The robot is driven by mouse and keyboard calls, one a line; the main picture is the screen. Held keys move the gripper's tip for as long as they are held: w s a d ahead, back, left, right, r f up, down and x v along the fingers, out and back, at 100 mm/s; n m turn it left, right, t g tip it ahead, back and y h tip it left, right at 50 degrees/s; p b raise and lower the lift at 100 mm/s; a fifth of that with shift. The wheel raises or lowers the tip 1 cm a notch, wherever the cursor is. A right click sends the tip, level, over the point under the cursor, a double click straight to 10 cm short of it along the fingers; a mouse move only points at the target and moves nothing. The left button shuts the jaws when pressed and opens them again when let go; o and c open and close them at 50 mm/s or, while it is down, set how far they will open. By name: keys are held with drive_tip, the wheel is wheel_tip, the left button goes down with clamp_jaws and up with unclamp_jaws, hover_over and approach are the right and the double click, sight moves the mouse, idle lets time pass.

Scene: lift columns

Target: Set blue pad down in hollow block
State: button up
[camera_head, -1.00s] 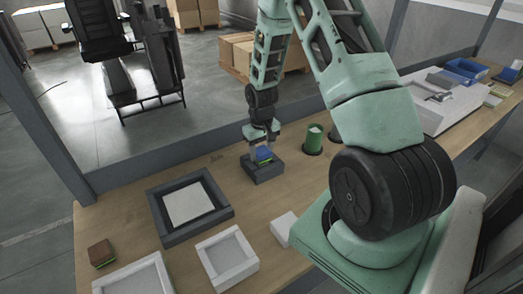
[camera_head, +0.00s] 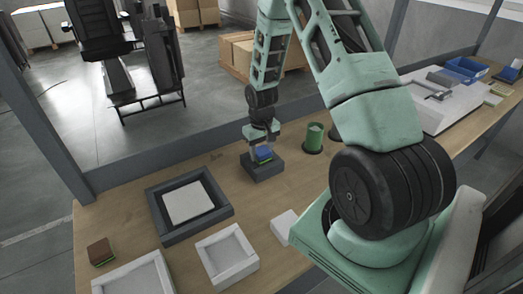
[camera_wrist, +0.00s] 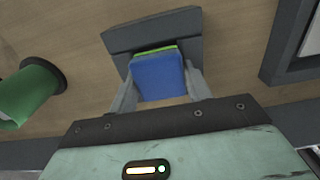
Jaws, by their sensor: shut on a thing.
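The blue pad (camera_wrist: 158,77) has a thin green layer along one edge. My gripper (camera_wrist: 160,88) is shut on it, one finger on each side. In the head view, the blue pad (camera_head: 263,153) sits at or just above the opening of the dark grey hollow block (camera_head: 264,172), under my gripper (camera_head: 262,143). In the wrist view, the hollow block (camera_wrist: 150,34) shows behind and beside the pad. The pad and fingers hide most of the opening, and I cannot tell how deep the pad sits.
A green cup (camera_head: 314,138) stands right of the block. A dark frame with a white panel (camera_head: 164,225) lies to its left. White trays (camera_head: 228,277), a small white block (camera_head: 284,226) and a brown-green pad (camera_head: 101,252) are nearer the front. Bare wood surrounds the block.

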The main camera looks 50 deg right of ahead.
idle(0.4)
drive_tip(key=o, duration=1)
drive_tip(key=shift+o, duration=0.2)
drive_tip(key=shift+r, duration=0.1)
drive_tip(key=shift+r+p, duration=2.65)
drive_tip(key=shift+r, duration=0.75)
